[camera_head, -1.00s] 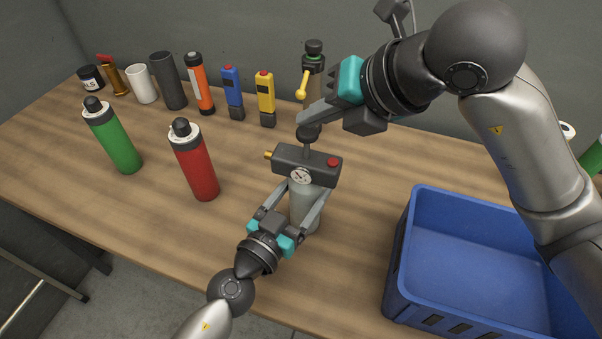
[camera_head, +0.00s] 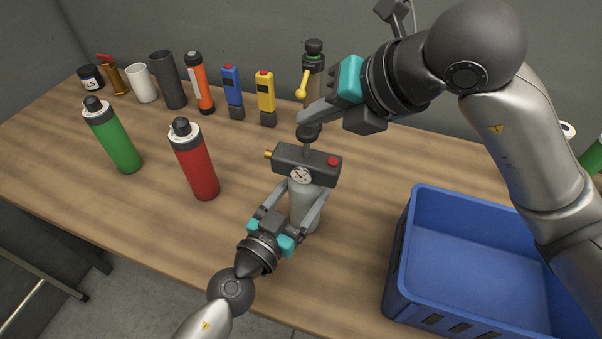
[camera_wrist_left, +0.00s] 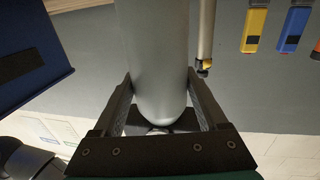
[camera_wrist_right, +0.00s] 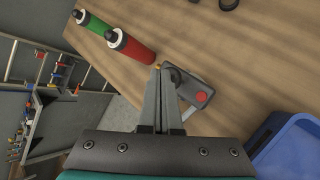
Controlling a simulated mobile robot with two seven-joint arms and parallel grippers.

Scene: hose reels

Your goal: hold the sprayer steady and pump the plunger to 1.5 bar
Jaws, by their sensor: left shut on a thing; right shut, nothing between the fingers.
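The sprayer stands upright on the wooden table in the head view. It has a grey cylinder body (camera_head: 304,212), a dark head (camera_head: 318,166) with a red button, a brass nozzle and a round gauge (camera_head: 301,175) too small to read. A plunger with a dark knob (camera_head: 309,132) rises from the head. My left gripper (camera_head: 304,192) is shut around the body, one finger on each side; its wrist view shows the body (camera_wrist_left: 155,50) between the fingers. My right gripper (camera_head: 303,118) is shut and empty, its fingertips at the top of the knob.
A blue crate (camera_head: 408,250) stands on the table to the right. A red bottle (camera_head: 197,168) and a green bottle (camera_head: 116,140) stand to the left. Several tools, cups and another pump-like item (camera_head: 314,62) line the back.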

